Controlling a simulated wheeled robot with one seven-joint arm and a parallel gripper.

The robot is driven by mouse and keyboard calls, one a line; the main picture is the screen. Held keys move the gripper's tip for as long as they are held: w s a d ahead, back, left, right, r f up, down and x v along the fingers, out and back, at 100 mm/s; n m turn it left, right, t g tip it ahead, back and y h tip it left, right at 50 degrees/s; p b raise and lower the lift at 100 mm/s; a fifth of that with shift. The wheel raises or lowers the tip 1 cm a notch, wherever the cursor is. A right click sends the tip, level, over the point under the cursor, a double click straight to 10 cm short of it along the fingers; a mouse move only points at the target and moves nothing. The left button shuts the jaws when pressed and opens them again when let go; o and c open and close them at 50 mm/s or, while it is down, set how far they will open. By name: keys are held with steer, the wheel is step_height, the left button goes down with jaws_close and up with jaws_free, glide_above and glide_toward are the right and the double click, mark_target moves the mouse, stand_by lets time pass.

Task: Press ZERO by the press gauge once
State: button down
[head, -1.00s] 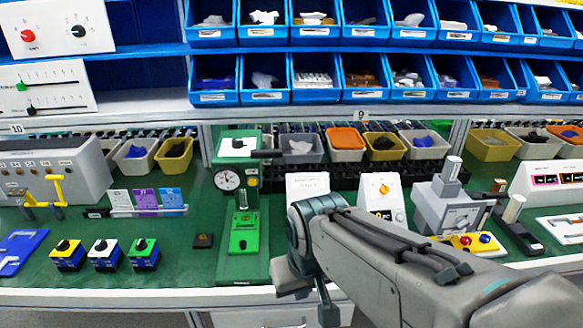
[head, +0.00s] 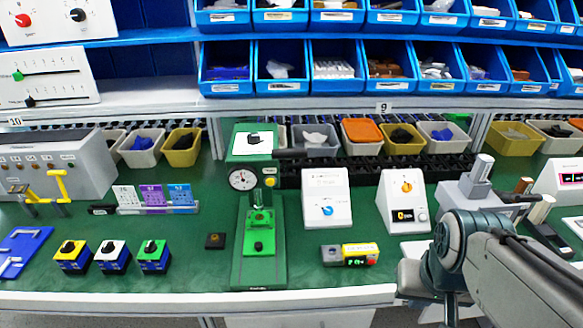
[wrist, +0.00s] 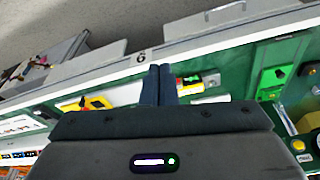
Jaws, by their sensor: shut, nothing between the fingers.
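The press gauge is a round white dial (head: 242,179) on the upper part of a green press (head: 278,262) in the head view. A small round yellow button (head: 270,182) sits just right of the dial; no ZERO lettering is readable on it. My gripper points down at the table's front edge in the head view, to the right of the press, with its fingertips not clearly visible there. In the wrist view my gripper's two fingers (wrist: 160,85) are together and empty. The green press base with a black knob (wrist: 280,74) shows right of them, apart from the fingers.
A yellow and grey module (head: 360,254) lies right of the press. White boxes with a blue knob (head: 326,186) and an orange knob (head: 407,215) stand behind it. A small black block (head: 215,240) lies left of the press.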

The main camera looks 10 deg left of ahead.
mark_target(270, 182)
steer(key=w+a+n+t+y+p, duration=0.1)
steer(key=w+a+n+t, duration=0.2)
steer(key=w+a+n, duration=0.4)
steer(key=w+a+n+t+y+p, duration=0.1)
steer(key=w+a+n+t, duration=0.2)
steer(key=w+n, duration=0.4)
steer(key=a+n+g+y+p, duration=0.1)
steer(key=a+n+y, duration=0.7)
steer(key=a, duration=0.9)
steer(key=r+n, duration=0.1)
steer(key=n, duration=0.2)
steer(key=shift+s+a, duration=0.2)
steer(key=shift+a, duration=0.15)
steer(key=w+a+p, duration=0.2)
steer(key=w, duration=0.6)
steer(key=shift+w, duration=0.3)
